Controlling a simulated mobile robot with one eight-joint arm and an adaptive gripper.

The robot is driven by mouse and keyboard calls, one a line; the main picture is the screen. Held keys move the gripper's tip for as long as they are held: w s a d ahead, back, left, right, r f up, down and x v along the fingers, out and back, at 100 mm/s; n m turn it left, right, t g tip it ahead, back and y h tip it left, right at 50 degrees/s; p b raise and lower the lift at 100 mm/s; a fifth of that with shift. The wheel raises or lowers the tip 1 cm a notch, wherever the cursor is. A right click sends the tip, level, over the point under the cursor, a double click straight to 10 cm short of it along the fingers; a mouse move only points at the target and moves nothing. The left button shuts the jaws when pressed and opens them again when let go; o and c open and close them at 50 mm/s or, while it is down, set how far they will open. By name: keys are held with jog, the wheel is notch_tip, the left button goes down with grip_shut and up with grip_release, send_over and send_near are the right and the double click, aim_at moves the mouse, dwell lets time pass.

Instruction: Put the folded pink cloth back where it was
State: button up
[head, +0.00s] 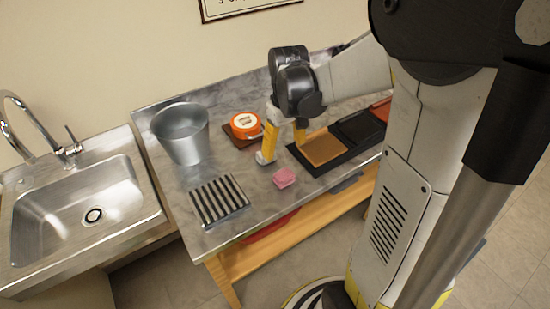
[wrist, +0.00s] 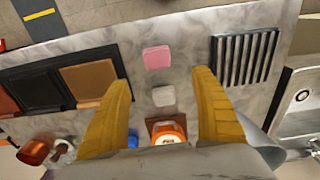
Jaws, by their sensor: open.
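The folded pink cloth (head: 284,178) lies flat on the grey marbled counter near its front edge, right of the striped rack. In the wrist view the pink cloth (wrist: 157,57) is at upper middle, apart from everything around it. My gripper (head: 283,146) is open above the counter, behind the cloth, its yellow fingers spread and nothing held. In the wrist view my gripper (wrist: 160,84) has the cloth beyond its fingertips. A pale grey-white folded piece (wrist: 163,96) lies on the counter between the fingers.
A black-and-silver striped rack (head: 218,201) lies at the front left. A metal bucket (head: 182,134) and an orange round container (head: 245,124) stand behind. A black tray with a tan pad (head: 324,148) is to the right. A sink (head: 85,205) is at far left. Counter around the cloth is clear.

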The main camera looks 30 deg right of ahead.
jog(key=s+a+r+t, duration=0.6)
jog(key=s+a+r, duration=0.3)
jog(key=a, duration=0.3)
jog(key=shift+s+a+r+m+t, duration=0.3)
jog(key=shift+s+a+t, duration=0.1)
jog(key=shift+s, duration=0.25)
jog(key=shift+d, duration=0.15)
